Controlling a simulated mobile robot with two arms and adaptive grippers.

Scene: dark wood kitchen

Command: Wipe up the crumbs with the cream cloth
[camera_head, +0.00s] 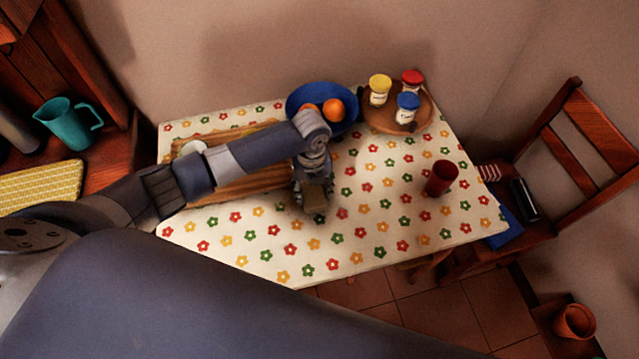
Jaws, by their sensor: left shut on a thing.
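My left gripper (314,190) reaches down over the middle of the table (330,255), which has a flower-patterned cover. It is shut on a small tan-looking piece, the cream cloth (315,204), at or just above the table top. The fingers hide part of the cloth, and I cannot tell whether it touches the table. I cannot make out crumbs among the printed flowers. My right gripper is not in view.
A wooden board (240,186) lies partly under my left arm. A blue bowl (345,122) of fruit and a round wooden tray (424,117) with jars stand at the back. A red cup (441,178) stands on the right. The table's front is clear. A chair (600,130) stands right.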

